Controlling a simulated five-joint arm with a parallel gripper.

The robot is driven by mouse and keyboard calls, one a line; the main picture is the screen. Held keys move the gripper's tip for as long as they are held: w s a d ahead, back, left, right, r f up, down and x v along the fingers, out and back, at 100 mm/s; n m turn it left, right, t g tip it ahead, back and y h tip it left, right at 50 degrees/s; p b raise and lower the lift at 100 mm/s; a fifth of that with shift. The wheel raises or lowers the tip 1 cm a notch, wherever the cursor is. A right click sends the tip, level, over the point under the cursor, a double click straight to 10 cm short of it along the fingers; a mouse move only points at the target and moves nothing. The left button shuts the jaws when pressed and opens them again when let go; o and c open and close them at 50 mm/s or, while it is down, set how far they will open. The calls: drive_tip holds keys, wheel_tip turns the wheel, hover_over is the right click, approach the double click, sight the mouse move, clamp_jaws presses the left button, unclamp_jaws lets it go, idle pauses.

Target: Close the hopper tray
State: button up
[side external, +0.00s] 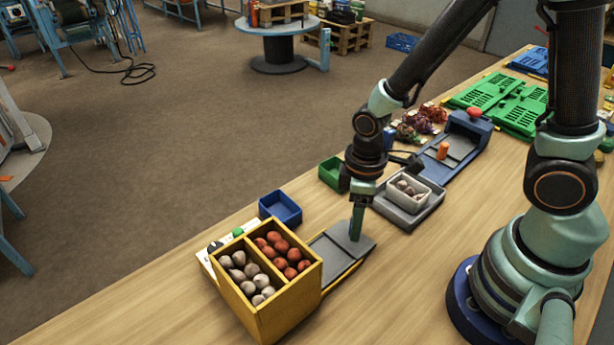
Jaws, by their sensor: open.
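A yellow hopper (283,310) stands near the front edge of the table. It has two compartments, one with grey-white rounded lumps (240,272) and one with red-brown ones (285,252). A flat grey tray (328,254) with a yellow edge sticks out from the hopper's right side. My gripper (356,236) points down at the outer end of this tray, its tips low over or touching it. I cannot tell whether they touch. It holds nothing that I can see, and the gap between its fingers is not clear from this side.
A blue bin (281,207) and a green bin (330,174) stand behind the hopper. A grey scale-like stand (408,215) bears a white box of lumps (408,188). A blue device (455,155) and green racks (505,105) lie farther back. Bare table shows in front.

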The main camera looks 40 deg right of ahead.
drive_tip(key=shift+f, duration=0.8)
clamp_jaws()
drive_tip(key=shift+a, duration=0.1)
idle(0.9)
